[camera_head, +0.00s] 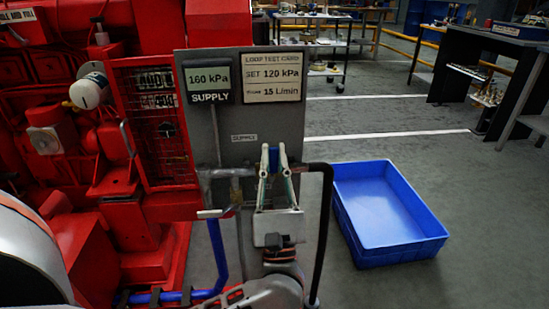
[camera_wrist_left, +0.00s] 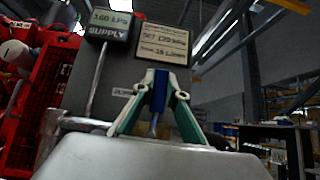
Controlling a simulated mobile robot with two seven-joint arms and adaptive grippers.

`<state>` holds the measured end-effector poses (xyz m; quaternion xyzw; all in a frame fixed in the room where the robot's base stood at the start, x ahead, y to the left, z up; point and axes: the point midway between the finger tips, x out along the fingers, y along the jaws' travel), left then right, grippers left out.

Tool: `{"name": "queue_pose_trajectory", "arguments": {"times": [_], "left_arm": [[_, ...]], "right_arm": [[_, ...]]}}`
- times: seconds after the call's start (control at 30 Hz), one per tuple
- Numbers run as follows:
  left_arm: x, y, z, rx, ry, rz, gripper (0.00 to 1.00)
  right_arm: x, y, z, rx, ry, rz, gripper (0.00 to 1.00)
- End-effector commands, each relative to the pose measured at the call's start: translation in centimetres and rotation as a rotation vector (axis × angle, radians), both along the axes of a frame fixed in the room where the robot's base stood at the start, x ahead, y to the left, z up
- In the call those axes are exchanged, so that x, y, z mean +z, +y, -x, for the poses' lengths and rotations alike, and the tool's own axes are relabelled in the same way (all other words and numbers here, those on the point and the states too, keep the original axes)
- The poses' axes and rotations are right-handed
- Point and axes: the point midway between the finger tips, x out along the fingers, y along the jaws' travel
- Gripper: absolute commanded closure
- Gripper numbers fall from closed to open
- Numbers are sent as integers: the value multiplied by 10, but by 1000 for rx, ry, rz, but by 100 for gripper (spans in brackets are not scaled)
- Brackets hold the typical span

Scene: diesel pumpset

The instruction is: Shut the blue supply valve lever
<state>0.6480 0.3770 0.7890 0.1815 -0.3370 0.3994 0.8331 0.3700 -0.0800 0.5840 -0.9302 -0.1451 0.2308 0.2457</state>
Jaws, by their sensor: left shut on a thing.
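The blue supply valve lever (camera_head: 273,160) stands roughly upright in front of the grey panel (camera_head: 235,115), below the card and near the small "SUPPLY" label (camera_head: 244,138). My left gripper (camera_head: 274,152) comes from below, and its two pale green fingers are closed on the lever's sides. In the left wrist view the blue lever (camera_wrist_left: 158,92) is between the fingertips (camera_wrist_left: 160,80). The valve body under the lever is mostly hidden by my gripper. The supply readout (camera_head: 209,82) shows 160 kPa. My right gripper is not in view.
A loop test card (camera_head: 274,76) reads set 120 kPa, 15 L/min. Grey piping (camera_head: 220,173) and a black hose (camera_head: 325,220) flank my gripper. Red machinery (camera_head: 100,220) stands left, with a blue hose (camera_head: 219,255). An empty blue crate (camera_head: 395,251) sits on the floor at right.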

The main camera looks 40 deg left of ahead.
Motion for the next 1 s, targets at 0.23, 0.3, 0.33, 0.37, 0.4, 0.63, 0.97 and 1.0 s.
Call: {"name": "queue_pose_trajectory", "arguments": {"times": [0.23,0.3,0.33,0.37,0.4,0.63,0.97,1.0], "left_arm": [[0,0,0,0,1,-1,69],[0,0,0,0,1,-1,69],[0,0,0,1,2,-1,69],[0,0,0,1,2,-1,69],[0,0,0,1,2,-1,69],[-15,-10,8,0,5,0,69],[-48,-36,30,1,4,1,69],[-50,-38,32,1,3,-1,69]], "right_arm": [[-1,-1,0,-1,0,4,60],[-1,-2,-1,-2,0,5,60],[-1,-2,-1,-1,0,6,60],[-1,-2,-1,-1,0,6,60],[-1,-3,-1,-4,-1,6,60],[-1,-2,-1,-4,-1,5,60],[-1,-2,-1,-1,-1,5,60],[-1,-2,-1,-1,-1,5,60]]}}
